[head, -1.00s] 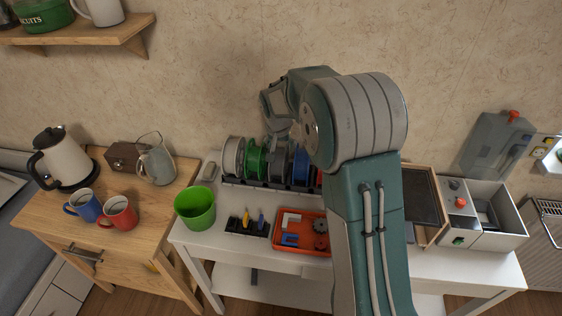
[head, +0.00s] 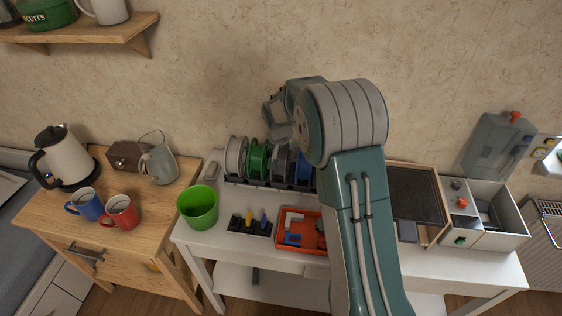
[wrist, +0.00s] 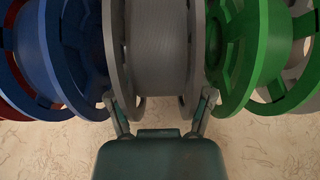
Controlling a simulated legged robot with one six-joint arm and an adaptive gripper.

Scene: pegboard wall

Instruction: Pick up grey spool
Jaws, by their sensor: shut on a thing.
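The grey spool (wrist: 160,50) fills the middle of the wrist view, between a green spool (wrist: 250,50) on the right and a dark blue spool (wrist: 75,50) on the left. My gripper (wrist: 159,98) has one finger at each side of the grey spool and is shut on it. In the head view the grey spool (head: 278,160) stands in the row on the black rack (head: 250,183), partly hidden by its neighbours and my arm. My fingers are hidden there behind my arm. Whether the spool is clear of the rack I cannot tell.
A pale spool (head: 236,157) stands at the row's left end. A green cup (head: 197,207), a small tool holder (head: 250,224) and an orange tray (head: 300,245) sit in front on the white table (head: 225,250). A dark framed panel (head: 417,195) and grey box (head: 485,215) are to the right.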

